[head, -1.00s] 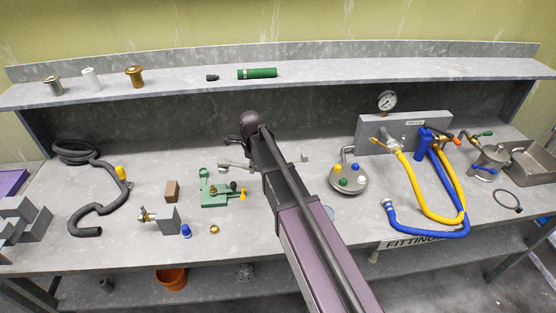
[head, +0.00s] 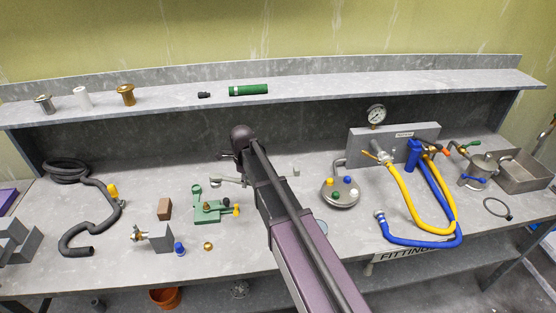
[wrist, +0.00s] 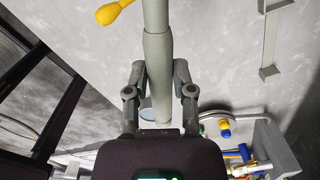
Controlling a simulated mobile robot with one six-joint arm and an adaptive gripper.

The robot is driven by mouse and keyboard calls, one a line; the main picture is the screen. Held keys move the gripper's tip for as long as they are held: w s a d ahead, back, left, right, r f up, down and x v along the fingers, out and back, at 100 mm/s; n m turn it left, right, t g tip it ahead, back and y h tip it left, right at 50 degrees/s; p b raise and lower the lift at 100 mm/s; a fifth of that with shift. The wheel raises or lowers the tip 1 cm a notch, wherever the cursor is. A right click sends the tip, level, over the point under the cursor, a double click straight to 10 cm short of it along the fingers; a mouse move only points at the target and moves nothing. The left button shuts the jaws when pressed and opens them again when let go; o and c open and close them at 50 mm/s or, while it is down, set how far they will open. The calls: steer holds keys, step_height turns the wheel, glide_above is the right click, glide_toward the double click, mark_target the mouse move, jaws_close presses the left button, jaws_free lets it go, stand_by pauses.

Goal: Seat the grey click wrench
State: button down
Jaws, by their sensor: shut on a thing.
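In the wrist view my gripper (wrist: 157,95) is shut on a grey round shaft, the grey click wrench (wrist: 157,60). The shaft runs up out of the top of the picture, so its far end is hidden there. In the head view my forearm covers the fingers. A grey bar (head: 229,181) sticks out left of my arm above the bench, close to the green fixture (head: 208,210); it looks like part of the wrench, though I cannot be sure. A yellow-tipped part (wrist: 112,13) shows at the wrist view's upper left.
A brown block (head: 164,208), a grey block with a fitting (head: 158,238) and a black hose (head: 75,240) lie to the left. A round grey holder with coloured caps (head: 341,198), and yellow and blue hoses (head: 403,195), stand to the right.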

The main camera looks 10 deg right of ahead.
steer(key=shift+r+p, duration=0.9)
steer(key=shift+r, duration=0.3)
